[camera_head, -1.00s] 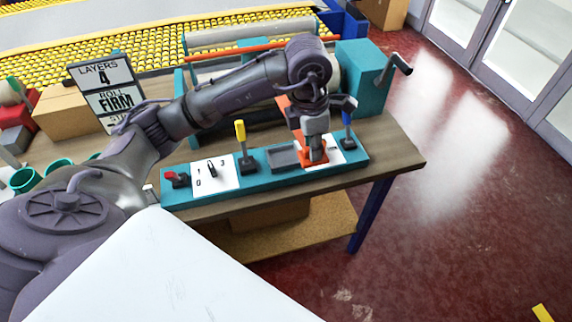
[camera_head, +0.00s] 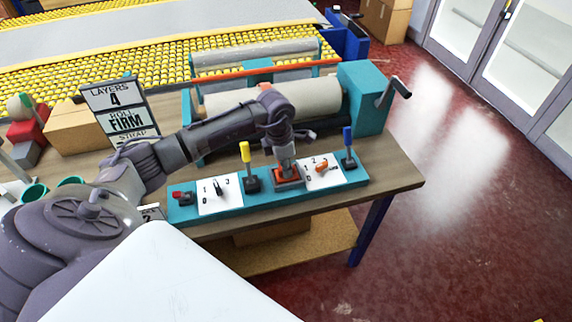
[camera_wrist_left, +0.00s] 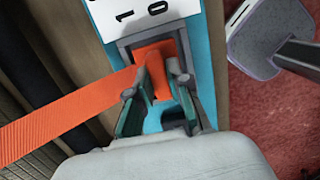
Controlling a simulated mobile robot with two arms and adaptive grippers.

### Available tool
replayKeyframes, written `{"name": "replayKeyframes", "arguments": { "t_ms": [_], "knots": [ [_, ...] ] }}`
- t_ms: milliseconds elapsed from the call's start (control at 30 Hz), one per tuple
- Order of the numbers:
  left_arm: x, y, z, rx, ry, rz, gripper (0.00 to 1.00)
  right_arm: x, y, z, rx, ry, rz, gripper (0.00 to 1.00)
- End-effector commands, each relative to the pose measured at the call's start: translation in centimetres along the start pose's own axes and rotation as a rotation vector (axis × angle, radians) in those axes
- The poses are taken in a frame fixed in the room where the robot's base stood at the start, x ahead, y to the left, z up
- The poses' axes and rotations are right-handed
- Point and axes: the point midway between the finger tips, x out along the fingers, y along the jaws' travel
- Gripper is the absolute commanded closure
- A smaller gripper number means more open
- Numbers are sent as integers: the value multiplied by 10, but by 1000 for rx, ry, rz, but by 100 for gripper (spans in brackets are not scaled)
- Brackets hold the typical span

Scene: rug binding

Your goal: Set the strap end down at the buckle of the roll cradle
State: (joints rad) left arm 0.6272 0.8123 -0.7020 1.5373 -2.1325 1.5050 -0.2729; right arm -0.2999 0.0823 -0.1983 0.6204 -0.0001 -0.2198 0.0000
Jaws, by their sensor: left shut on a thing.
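My left gripper (camera_head: 287,170) is over the grey buckle (camera_head: 288,187) on the teal front panel of the roll cradle. It is shut on the end of the orange strap. In the left wrist view the gripper (camera_wrist_left: 157,92) pinches the strap (camera_wrist_left: 60,117), which runs off to the left. The strap end lies inside or just over the buckle's grey frame (camera_wrist_left: 126,46); the exact contact is hidden by the fingers. The cradle's pale roll (camera_head: 325,97) lies behind my arm. My right gripper is not in view.
A yellow lever (camera_head: 244,152) stands left of the buckle. An orange dial (camera_head: 322,167) and a blue lever (camera_head: 347,137) stand to its right. A teal box with a crank (camera_head: 395,90) is at the cradle's right end. A sign (camera_head: 120,110) stands at left.

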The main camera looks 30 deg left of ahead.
Motion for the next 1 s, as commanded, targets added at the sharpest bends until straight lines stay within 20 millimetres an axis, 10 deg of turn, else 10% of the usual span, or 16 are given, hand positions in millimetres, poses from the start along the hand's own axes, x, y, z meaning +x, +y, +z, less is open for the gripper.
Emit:
{"name": "replayKeyframes", "arguments": {
  "t_ms": [367, 400, 533, 1000],
  "knots": [
    [8, 0, -1, 1, -1, 1, 100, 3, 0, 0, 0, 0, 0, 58],
    [7, 0, -1, 1, -1, 1, 79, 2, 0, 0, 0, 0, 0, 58],
    [6, 0, 0, 1, -1, 1, 57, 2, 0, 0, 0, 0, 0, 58],
    [-12, 2, 0, 1, -4, 4, 57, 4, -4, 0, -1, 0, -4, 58]
  ]
}}
